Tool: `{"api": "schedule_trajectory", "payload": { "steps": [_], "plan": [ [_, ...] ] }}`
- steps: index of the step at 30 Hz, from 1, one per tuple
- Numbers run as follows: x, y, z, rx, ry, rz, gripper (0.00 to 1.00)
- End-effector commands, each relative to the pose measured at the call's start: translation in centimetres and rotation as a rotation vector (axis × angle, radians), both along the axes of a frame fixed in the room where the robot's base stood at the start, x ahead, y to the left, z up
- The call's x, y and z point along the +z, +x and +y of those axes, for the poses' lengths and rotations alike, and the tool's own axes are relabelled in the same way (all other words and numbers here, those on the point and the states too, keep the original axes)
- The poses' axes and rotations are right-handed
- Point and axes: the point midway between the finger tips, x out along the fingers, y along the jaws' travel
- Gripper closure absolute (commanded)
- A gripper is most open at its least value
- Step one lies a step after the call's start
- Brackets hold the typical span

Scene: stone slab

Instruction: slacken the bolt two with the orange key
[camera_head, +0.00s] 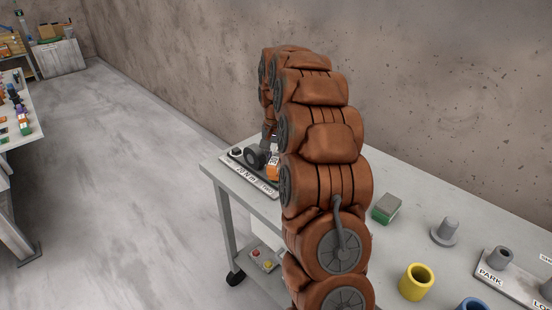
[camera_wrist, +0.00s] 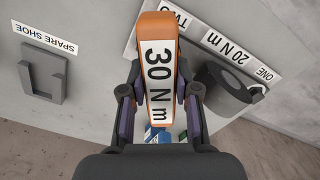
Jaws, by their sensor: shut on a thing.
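The orange key (camera_wrist: 158,28), with a white "30 N m" label on its face, stands between the two fingers of my gripper (camera_wrist: 160,97) in the wrist view. My gripper is shut on it. In the head view a small part of the orange key (camera_head: 273,169) shows beside my arm, over the far left end of the table. The bolt plate (camera_wrist: 215,40) lies beyond the key, with labels "TWO", "20 N m" and "ONE". Bolt two itself is not visible; the key and fingers cover that area. I cannot tell whether the key touches it.
A dark round part (camera_wrist: 232,84) is near the "ONE" label. A grey U-shaped holder (camera_wrist: 42,78) is by "SPARE SHOE".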

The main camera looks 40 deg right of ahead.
Motion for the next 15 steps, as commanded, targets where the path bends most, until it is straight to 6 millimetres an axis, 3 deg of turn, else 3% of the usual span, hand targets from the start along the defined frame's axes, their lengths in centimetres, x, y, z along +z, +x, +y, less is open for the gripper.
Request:
{"api": "schedule_trajectory", "payload": {
  "steps": [15],
  "plan": [
    [-1.01, 0.01, -0.02, 0.000, -0.001, -0.001, 1.00]
  ]
}}
